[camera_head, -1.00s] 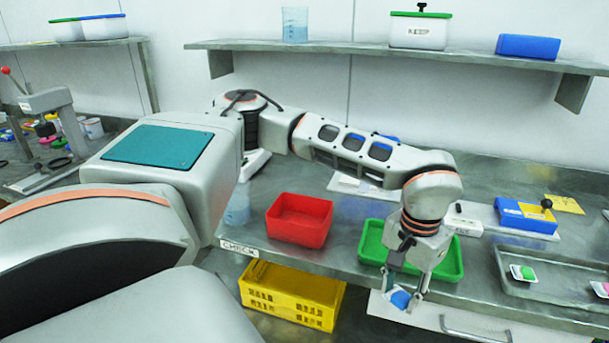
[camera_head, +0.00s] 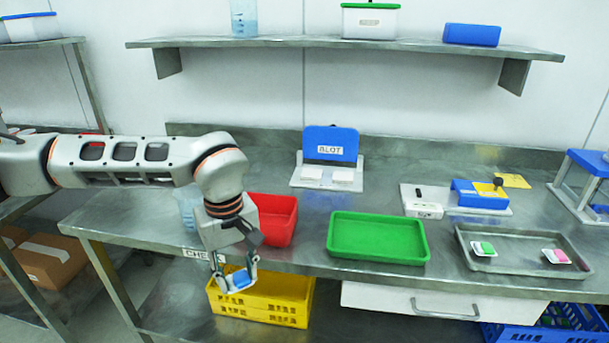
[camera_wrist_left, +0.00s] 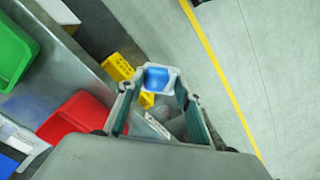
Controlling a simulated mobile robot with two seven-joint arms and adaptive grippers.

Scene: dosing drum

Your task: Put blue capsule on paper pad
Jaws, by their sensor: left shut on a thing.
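My left gripper (camera_head: 238,281) is shut on a small white dish with the blue capsule (camera_head: 241,279). It holds them in front of the table's front edge, above the yellow crate. In the left wrist view the blue capsule (camera_wrist_left: 157,77) sits between the fingertips, with the pale dish around it. Two white pads, which look like paper, a left one (camera_head: 312,172) and a right one (camera_head: 342,175), lie on the base of the blue BLOT stand (camera_head: 331,143) at the back of the table. The gripper is well in front and left of them. My right gripper is not in view.
A red bin (camera_head: 274,218) stands just behind the gripper. A green tray (camera_head: 377,213) and a metal tray (camera_head: 520,276) with green and pink items in dishes lie to the right. The yellow crate (camera_head: 260,300) is below. Bare tabletop surrounds the BLOT stand; a shelf hangs above.

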